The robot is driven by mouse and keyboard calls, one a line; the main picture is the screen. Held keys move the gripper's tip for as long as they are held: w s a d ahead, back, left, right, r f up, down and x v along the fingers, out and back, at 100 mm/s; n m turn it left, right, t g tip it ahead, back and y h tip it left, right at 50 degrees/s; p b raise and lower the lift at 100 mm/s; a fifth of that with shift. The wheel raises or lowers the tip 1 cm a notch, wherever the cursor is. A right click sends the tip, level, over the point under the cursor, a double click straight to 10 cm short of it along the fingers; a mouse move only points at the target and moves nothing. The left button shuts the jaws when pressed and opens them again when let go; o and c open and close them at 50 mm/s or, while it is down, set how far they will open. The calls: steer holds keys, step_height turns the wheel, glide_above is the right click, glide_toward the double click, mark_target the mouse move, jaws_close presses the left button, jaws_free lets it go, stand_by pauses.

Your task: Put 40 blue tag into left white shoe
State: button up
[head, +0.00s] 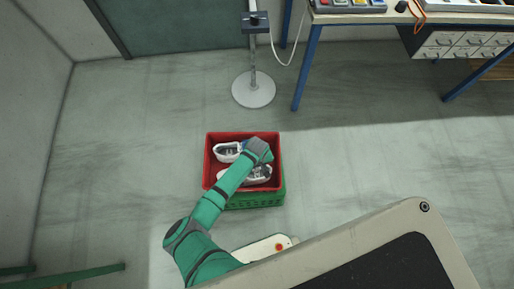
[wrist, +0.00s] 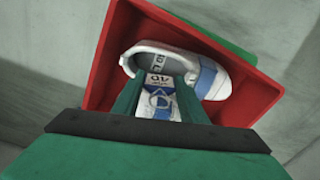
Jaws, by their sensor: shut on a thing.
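I cannot tell whether the tag touches the shoe. In the head view two white shoes lie in a red crate, one at the upper left (head: 226,153) and one lower right (head: 262,175). My arm crosses over them and hides part of both.
The red crate (head: 209,168) stands on a green crate (head: 262,200) on the grey floor. A stand with a round white base (head: 254,90) is behind it. A workbench with blue legs (head: 306,72) is at the upper right. The floor left and right of the crate is clear.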

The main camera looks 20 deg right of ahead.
steer(key=shift+f, duration=2.5)
steer(key=o, duration=1.1)
step_height(320, 180, up, 11)
steer(key=shift+f, duration=0.1)
